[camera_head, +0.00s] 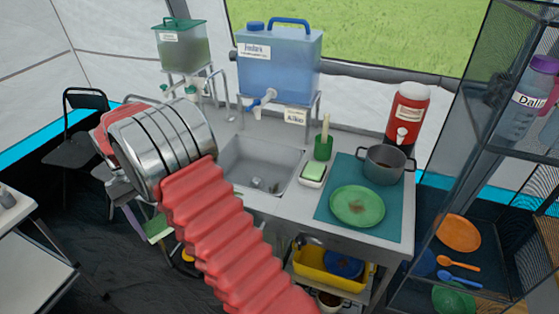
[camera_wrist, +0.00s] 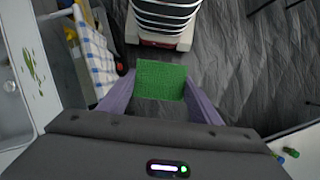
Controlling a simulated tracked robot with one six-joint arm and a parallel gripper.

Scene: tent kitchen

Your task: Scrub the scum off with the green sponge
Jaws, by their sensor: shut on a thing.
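My gripper (camera_head: 146,226) is shut on the green sponge (camera_head: 159,229), left of the sink unit and mostly behind my arm. In the wrist view, the sponge (camera_wrist: 161,80) stands between the purple fingers of my gripper (camera_wrist: 160,96). A green plate (camera_head: 357,214) lies on a teal mat (camera_head: 331,218) on the right of the counter, with a brownish patch near its middle. The patch may be scum; I cannot be sure. The sponge is well apart from the plate.
The sink (camera_head: 262,160) holds a small unclear object. A white dish (camera_head: 312,182) with a green block, a brush in a green holder (camera_head: 323,147), a grey pot (camera_head: 385,166) and a red jug (camera_head: 408,112) stand on the counter (camera_head: 290,207). A mesh rack (camera_head: 448,157) stands at right.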

